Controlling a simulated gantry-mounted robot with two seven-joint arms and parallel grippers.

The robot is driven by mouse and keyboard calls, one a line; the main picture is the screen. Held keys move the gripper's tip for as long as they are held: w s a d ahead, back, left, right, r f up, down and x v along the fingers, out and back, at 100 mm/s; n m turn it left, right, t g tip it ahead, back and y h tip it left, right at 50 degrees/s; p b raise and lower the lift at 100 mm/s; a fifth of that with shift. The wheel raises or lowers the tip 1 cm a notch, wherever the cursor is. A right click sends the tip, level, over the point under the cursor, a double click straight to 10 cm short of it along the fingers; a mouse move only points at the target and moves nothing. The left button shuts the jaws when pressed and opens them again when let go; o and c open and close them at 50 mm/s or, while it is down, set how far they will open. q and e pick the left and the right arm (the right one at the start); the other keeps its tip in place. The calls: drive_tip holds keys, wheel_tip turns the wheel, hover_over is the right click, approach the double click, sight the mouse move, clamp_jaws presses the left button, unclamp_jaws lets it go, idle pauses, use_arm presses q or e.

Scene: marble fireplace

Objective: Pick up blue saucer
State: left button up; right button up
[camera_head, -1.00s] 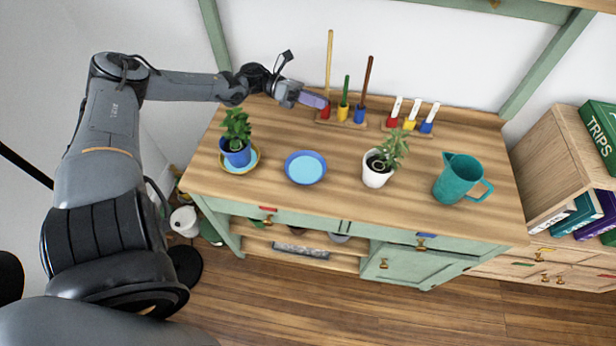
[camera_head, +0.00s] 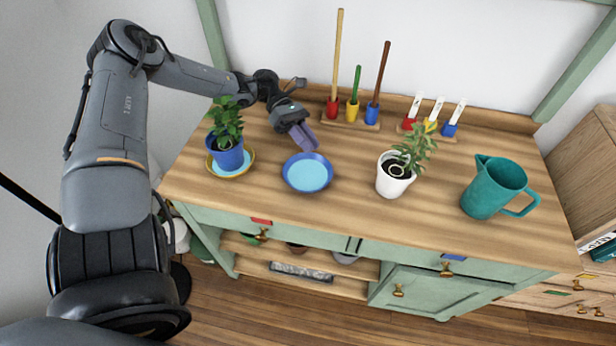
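The blue saucer (camera_head: 307,174) is a round dish with a dark blue rim and light blue middle, lying flat on the wooden tabletop. My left gripper (camera_head: 305,140) hangs just behind the saucer in the picture, pointing down towards its far rim. It appears apart from the saucer and holds nothing that I can see. Its purple fingers overlap from this angle, so their gap cannot be judged. My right gripper is not in view.
A blue pot plant (camera_head: 229,156) on a yellow-rimmed saucer stands to the left. A white pot plant (camera_head: 394,180) and a teal jug (camera_head: 488,192) stand to the right. Tool holders (camera_head: 350,121) line the back. The tabletop (camera_head: 300,207) in front of the saucer is clear.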

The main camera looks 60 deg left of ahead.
sight(322, 156)
use_arm(q)
drive_tip(key=b+x, duration=0.1)
drive_tip(key=x, duration=0.1)
drive_tip(key=b+x, duration=0.1)
drive_tip(key=x, duration=0.1)
drive_tip(key=shift+w+d+f, duration=0.1)
drive_tip(key=shift+w+d, duration=0.2)
drive_tip(key=shift+d, duration=0.05)
drive_tip(key=shift+w+d, duration=0.1)
drive_tip(key=shift+d, duration=0.2)
clamp_jaws()
idle(1.0)
